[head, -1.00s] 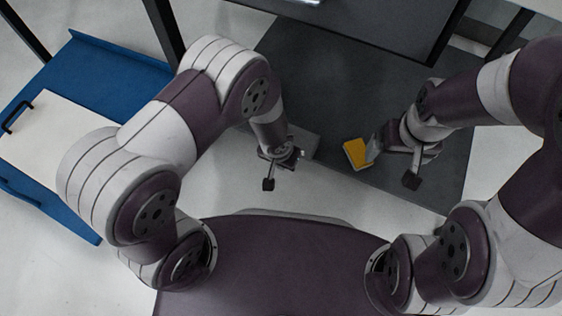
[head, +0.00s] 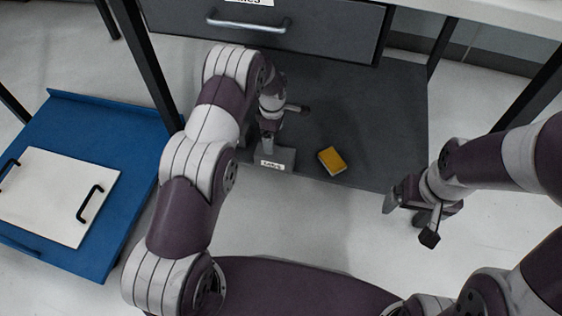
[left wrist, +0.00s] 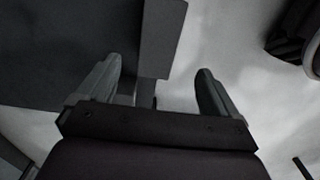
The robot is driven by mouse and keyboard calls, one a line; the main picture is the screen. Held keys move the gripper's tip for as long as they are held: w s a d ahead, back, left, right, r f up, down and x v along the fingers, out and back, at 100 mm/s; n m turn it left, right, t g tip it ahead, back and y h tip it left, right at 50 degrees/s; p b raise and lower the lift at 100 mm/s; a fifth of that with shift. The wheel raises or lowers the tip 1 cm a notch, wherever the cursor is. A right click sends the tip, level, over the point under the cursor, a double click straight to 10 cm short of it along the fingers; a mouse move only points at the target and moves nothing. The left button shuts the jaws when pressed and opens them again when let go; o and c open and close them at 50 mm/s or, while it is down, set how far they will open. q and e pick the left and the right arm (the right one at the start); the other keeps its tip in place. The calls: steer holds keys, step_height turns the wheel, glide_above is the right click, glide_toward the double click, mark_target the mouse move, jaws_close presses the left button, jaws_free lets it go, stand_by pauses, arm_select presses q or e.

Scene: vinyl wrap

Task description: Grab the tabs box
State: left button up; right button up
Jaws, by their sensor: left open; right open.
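The tabs box (head: 276,160) is a small grey box with a white label, whose lettering is too small to read surely. It lies at the front edge of the dark grey shelf. My left gripper (head: 272,122) is open just behind it, with a narrow light part of the box towards the jaws. In the left wrist view, the grey box (left wrist: 160,38) lies just beyond the open fingers (left wrist: 159,72), and a narrow piece shows between them. Contact cannot be told. My right gripper (head: 411,219) is open and empty, off the shelf's right front corner.
A grey drawer with a handle (head: 248,24) hangs above the shelf's back. A blue cart (head: 120,135) with a white handled board (head: 55,195) stands left. Pale floor is clear in front.

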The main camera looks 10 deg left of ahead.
mark_target(275, 156)
arm_select(q)
step_height(275, 156, down, 7)
steer(key=b, duration=0.3)
steer(key=shift+f+b, duration=0.1)
steer(key=shift+b, duration=0.3)
step_height(275, 156, down, 6)
steer(key=b, duration=0.4)
steer(key=shift+w+d+r+b, duration=0.1)
steer(key=shift+r+b, duration=0.15)
steer(key=shift+b, duration=0.15)
steer(key=shift+r, duration=0.25)
steer(key=c, duration=1.2)
